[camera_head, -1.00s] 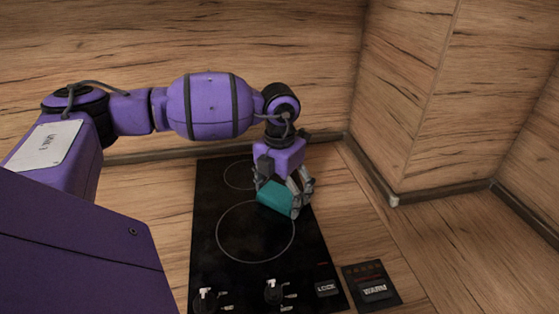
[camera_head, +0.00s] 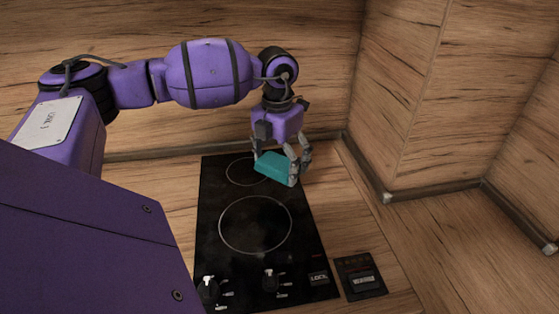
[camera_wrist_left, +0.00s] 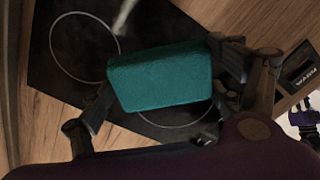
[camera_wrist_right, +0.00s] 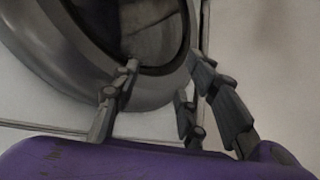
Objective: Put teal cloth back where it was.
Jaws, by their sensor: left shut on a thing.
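The teal cloth (camera_head: 274,167) is a folded block held between the fingers of my left gripper (camera_head: 281,160), over the back right part of the black cooktop (camera_head: 215,215). In the left wrist view the cloth (camera_wrist_left: 160,77) spans the space between the left gripper's fingers (camera_wrist_left: 165,95), with the cooktop rings behind it. I cannot tell its exact height above the glass. My right gripper (camera_wrist_right: 165,90) shows only in the right wrist view; its fingers are spread apart with nothing between them.
Wood walls (camera_head: 400,110) close off the back and right. A round grey-rimmed opening (camera_wrist_right: 160,65) faces the right gripper.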

